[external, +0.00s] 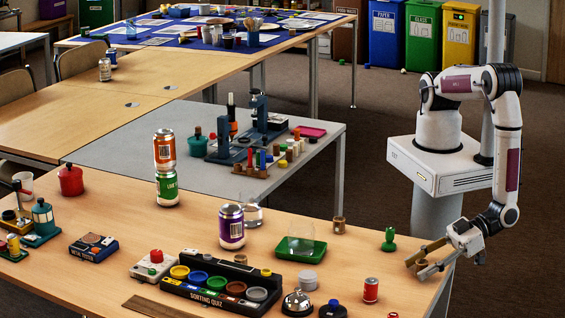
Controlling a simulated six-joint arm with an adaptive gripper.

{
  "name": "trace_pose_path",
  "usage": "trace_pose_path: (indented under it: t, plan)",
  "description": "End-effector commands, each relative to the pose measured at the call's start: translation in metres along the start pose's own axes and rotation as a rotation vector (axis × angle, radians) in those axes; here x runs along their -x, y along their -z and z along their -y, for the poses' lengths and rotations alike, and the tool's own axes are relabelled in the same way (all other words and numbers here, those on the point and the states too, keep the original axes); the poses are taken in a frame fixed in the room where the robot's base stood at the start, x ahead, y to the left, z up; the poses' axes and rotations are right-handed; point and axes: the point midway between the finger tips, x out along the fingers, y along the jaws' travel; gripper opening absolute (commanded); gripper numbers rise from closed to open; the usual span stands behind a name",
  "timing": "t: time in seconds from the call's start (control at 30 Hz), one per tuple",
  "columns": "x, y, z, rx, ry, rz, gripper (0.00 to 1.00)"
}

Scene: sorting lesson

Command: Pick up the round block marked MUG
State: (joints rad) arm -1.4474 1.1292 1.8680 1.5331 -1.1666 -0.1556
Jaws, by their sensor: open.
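My gripper (417,269) is at the right end of the near wooden table, low and pointing left, with its fingers apart. A small round brown block (422,263) shows between or just behind the fingers, partly hidden by them. I cannot tell whether they touch it. Another brown round block (339,225) stands upright farther left, behind the green tray. No MUG marking is legible on either block, so I cannot tell which one bears it.
A green pawn-like piece (388,240) stands behind left of my gripper. A small red can (371,289) stands in front left. A green tray (301,248) with a clear glass, a grey round block (308,280) and a bell (299,303) are farther left. The table's right edge is close.

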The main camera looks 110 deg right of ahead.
Motion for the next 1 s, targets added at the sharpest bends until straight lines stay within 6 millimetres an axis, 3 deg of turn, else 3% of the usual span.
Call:
trace_pose_path:
  t: [0.23,0.37,0.4,1.0]
  plan:
    - [0.0003,0.0001,0.0001,0.000,0.000,0.000,0.43]
    - [0.0003,0.0001,0.0001,0.000,0.000,0.000,0.12]
    - [0.0004,0.0001,0.0001,0.000,0.000,0.000,0.09]
    - [0.0038,0.0086,0.0006,-0.001,0.001,0.000,0.09]
